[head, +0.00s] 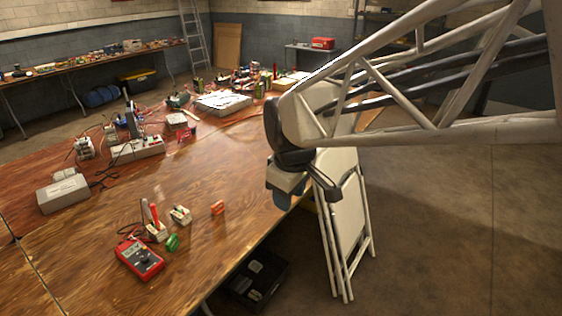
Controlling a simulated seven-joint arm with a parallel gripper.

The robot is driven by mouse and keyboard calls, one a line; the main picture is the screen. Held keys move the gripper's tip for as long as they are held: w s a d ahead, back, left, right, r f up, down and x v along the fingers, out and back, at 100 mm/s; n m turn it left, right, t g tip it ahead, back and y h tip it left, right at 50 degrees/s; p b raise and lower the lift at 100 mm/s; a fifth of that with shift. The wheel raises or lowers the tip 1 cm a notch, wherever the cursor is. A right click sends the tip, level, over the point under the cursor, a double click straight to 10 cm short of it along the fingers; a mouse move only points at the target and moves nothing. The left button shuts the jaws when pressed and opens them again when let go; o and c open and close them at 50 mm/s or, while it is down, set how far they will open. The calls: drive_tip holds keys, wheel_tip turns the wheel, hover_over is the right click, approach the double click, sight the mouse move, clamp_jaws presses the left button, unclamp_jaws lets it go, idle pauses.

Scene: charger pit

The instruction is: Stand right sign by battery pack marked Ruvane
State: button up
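A small green piece (172,242) and a small orange piece (217,207) stand on the near part of the wooden table; they may be signs, but no marking on them is readable. Two small cream blocks, one at the left (157,231) and one at the right (180,215), sit close by and may be battery packs. The name Ruvane cannot be read anywhere. My gripper (305,190) hangs beyond the table's right edge, to the right of all these pieces and apart from them. Its fingertips are small and partly hidden, so its opening is unclear.
A red meter (140,258) lies near the front of the table (225,245). A grey box (63,193) and a power strip (137,150) stand at the left, with cables. Clutter fills the far end. A folded chair (343,225) stands beside the table.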

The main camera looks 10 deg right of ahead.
drive_tip(key=s+d+m, duration=0.3)
drive_tip(key=s+m, duration=0.1)
drive_tip(key=s, duration=0.3)
drive_tip(key=s+d+m, duration=0.3)
drive_tip(key=s+m, duration=0.1)
drive_tip(key=s, duration=0.4)
drive_tip(key=shift+d+f+m+t, duration=0.3)
drive_tip(key=shift+f+m, duration=0.05)
drive_tip(key=shift+m, duration=0.05)
idle(0.3)
